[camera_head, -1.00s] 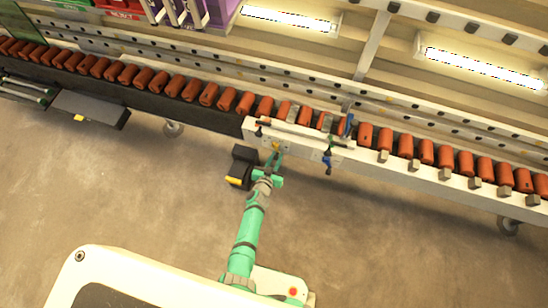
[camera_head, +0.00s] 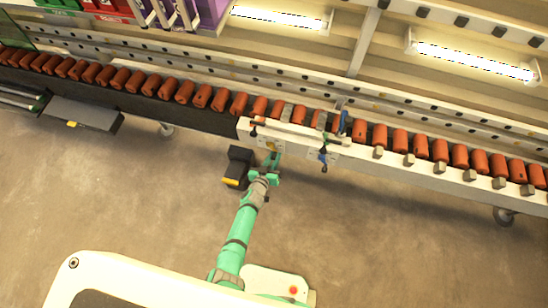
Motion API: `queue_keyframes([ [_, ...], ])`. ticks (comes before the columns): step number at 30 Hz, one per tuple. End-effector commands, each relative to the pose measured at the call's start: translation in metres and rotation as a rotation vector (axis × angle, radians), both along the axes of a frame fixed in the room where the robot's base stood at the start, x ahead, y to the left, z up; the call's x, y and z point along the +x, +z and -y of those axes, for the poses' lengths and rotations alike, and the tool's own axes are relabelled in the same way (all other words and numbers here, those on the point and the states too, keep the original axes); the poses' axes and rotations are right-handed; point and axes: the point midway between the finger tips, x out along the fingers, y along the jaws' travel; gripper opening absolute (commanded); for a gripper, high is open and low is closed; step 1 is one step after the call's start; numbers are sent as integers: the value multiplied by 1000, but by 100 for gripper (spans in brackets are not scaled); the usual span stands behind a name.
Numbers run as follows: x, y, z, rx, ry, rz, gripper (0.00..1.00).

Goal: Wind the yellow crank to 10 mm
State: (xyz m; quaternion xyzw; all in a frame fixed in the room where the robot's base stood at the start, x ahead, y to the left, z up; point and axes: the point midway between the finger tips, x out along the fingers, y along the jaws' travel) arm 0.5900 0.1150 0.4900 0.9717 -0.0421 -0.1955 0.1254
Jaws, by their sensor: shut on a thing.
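The yellow crank (camera_head: 271,146) is a tiny yellow patch on the white side panel (camera_head: 247,129) of the roller line, just left of the picture's middle. My gripper (camera_head: 273,158) is at the crank from the near side, shut on it. The fingers hide most of the crank, so its handle angle does not show. No millimetre reading can be made out at this size.
A blue-ended handle (camera_head: 323,158) hangs from the panel just right of my gripper. A blue upright part (camera_head: 343,122) stands above it. A dark box with a yellow edge (camera_head: 237,167) sits left of my gripper. Open floor (camera_head: 400,240) lies right.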

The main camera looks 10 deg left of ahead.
Motion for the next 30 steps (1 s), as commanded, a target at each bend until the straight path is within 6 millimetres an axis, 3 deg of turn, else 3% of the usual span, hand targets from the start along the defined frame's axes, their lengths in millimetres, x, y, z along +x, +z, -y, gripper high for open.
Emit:
queue_keyframes([
  [1,0,0,-1,1,0,1,0],
  [2,0,0,-1,1,1,1,27],
  [3,0,0,-1,1,1,1,36],
  [4,0,0,-1,1,1,0,38],
  [17,-3,2,-2,3,1,1,38],
  [30,-39,16,-9,5,1,1,38],
])
